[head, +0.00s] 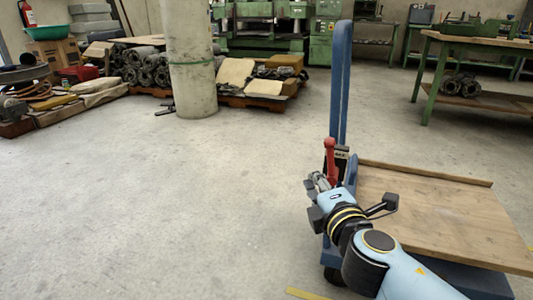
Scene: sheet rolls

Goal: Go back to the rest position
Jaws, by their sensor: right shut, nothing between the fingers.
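My right arm comes in from the lower right, and my right gripper (318,183) is at its far end, shut and empty. It appears beside the blue handle post of the cart (341,90), just below a red upright piece (330,160). I cannot tell whether it touches either one. The arm hides part of the cart's near left side. My left gripper is out of view.
The cart's wooden deck (440,215) is bare. Dark rolls (145,68) lie stacked behind a round pillar (192,60). A green workbench (470,45) stands at the back right. The floor (180,210) at left and centre is clear.

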